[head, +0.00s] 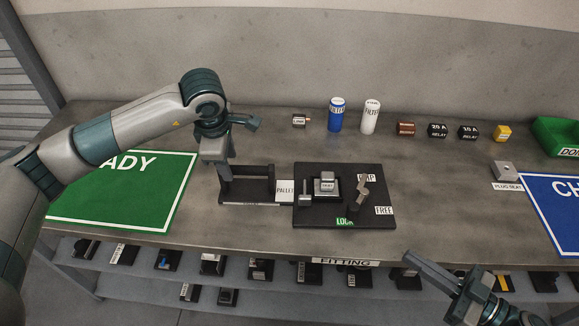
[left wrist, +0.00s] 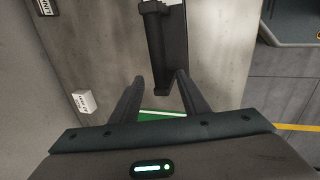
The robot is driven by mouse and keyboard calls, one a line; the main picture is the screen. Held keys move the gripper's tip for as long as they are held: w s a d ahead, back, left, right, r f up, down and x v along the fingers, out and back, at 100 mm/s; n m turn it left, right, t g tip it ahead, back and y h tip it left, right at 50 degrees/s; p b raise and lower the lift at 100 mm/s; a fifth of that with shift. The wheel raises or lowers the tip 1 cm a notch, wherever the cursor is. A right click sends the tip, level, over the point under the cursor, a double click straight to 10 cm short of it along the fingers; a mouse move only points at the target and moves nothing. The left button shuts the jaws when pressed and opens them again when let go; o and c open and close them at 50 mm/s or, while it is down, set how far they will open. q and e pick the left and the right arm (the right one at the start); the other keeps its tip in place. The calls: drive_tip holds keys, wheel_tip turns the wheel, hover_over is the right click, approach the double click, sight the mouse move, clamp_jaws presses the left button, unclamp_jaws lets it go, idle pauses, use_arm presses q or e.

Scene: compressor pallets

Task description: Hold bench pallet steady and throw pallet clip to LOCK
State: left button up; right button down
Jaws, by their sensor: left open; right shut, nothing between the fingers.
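The bench pallet (head: 325,215) is a black plate on the bench, with a small grey block and posts on it. The pallet clip (head: 360,195) is a grey-brown lever on its right half. The LOCK label (head: 345,221) is green at the front edge; the FREE label (head: 384,210) is white at the right. My left gripper (head: 224,182) points down at this frame's left end, open. In the left wrist view its fingers (left wrist: 157,82) are apart near a black bar (left wrist: 168,50). My right gripper (head: 420,265) is shut and empty, front right.
A blue can (head: 337,115), a white can (head: 370,116) and several small parts stand along the back. A green mat (head: 125,190) lies left and a blue mat (head: 555,200) right. A plug seat block (head: 504,171) is at the right. Shelves with parts are below.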

use_arm(q)
drive_tip(key=v, duration=0.7)
drive_tip(key=shift+r, duration=0.2)
drive_tip(key=shift+s, duration=0.15)
